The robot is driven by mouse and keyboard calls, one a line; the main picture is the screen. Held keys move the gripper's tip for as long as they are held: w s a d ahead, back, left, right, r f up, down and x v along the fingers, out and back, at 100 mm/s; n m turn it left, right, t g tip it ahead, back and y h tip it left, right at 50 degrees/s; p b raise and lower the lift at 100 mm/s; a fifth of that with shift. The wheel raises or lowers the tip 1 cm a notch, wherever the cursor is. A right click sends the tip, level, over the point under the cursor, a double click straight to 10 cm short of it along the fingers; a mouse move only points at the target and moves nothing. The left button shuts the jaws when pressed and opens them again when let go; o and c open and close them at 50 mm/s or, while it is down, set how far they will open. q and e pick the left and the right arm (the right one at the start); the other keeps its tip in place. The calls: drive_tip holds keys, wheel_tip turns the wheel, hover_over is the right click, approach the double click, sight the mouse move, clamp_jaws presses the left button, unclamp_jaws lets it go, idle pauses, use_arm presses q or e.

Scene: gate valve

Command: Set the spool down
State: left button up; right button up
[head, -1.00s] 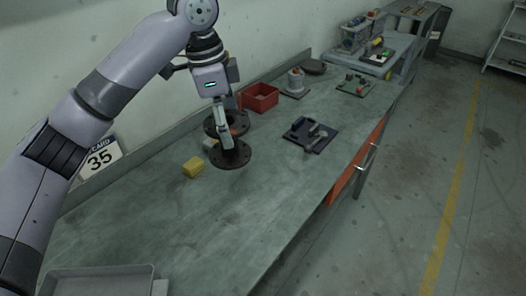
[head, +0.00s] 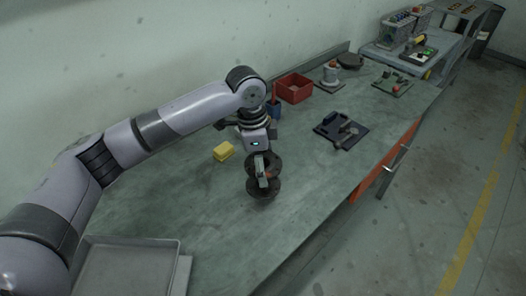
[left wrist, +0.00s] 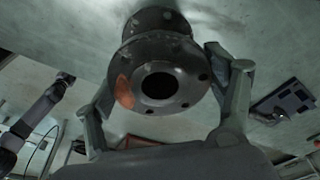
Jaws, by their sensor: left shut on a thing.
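The spool (head: 264,189), a dark short pipe with a round flange at each end, is upright on or just above the green bench (head: 215,215). I cannot tell whether its lower flange touches the bench. My left gripper (head: 262,176) comes down from above and is shut on the spool. In the left wrist view the spool (left wrist: 160,60) shows between the two fingers of the left gripper (left wrist: 165,95), its bolt-holed flange facing the camera with an orange patch on one side. My right gripper does not show in the head view.
A yellow block (head: 223,151) lies left of the spool. A blue cup (head: 273,108) and a red bin (head: 295,88) stand behind. A black tray with a tool (head: 341,130) lies to the right. A grey tray (head: 130,268) is at the front left. Bench around the spool is clear.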

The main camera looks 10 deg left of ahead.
use_arm(q)
drive_tip(key=shift+w+f, duration=0.1)
drive_tip(key=shift+f, duration=1.95)
drive_tip(key=shift+p, duration=0.3)
drive_tip(key=o, duration=1.9)
drive_tip(key=shift+f, duration=0.2)
drive_tip(key=shift+o, duration=0.2)
drive_tip(key=r, duration=0.4)
drive_tip(key=a+r+b, duration=0.1)
drive_tip(key=r, duration=0.3)
drive_tip(key=r+b, duration=0.1)
drive_tip(key=r, duration=0.3)
drive_tip(key=shift+s+a+r, duration=0.1)
drive_tip(key=shift+s+a, duration=0.25)
